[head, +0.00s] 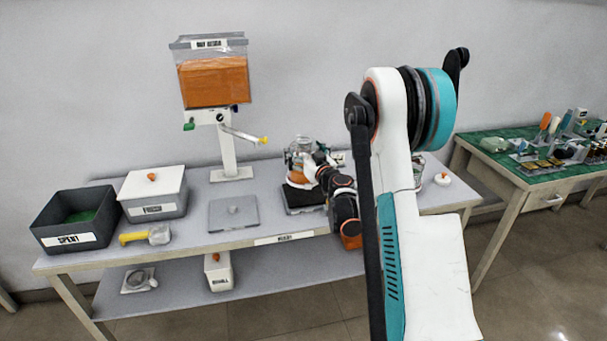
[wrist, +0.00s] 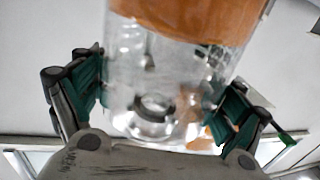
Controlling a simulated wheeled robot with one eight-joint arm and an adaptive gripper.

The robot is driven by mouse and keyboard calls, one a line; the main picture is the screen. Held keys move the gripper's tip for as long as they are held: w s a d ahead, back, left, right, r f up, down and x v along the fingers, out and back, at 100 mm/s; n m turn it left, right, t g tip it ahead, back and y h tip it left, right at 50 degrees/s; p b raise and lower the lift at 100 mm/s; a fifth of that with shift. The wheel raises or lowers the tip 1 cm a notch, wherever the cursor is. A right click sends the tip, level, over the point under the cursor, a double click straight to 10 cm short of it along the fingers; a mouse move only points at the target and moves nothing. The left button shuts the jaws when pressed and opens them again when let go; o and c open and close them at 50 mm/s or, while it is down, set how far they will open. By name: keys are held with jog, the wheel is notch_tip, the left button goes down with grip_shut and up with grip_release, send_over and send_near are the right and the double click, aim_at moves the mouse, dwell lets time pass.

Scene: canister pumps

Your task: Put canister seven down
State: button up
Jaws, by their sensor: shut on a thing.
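A clear canister with orange contents (head: 297,176) is at the middle of the grey bench in the head view, over a dark square block (head: 304,199). I cannot tell whether its bottom touches the block. No number is readable on it. My gripper (head: 301,157) reaches it from the right and is shut on it. In the wrist view the canister (wrist: 140,75) fills the middle, with green finger pads of my gripper (wrist: 160,98) on both its sides. My arm hides part of the bench to the right.
A hopper of orange material (head: 214,82) stands on a post behind. Left are a dark SPENT bin (head: 70,237), a white-lidded box (head: 153,190), a yellow-handled scoop (head: 146,236) and a grey plate (head: 233,213). A green-topped table (head: 500,158) stands right.

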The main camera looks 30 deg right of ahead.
jog(key=shift+f+b, duration=1.05)
jog(key=shift+f, duration=2.1)
jog(key=shift+r, duration=0.1)
jog(key=o, duration=1.3)
jog(key=shift+o, duration=0.2)
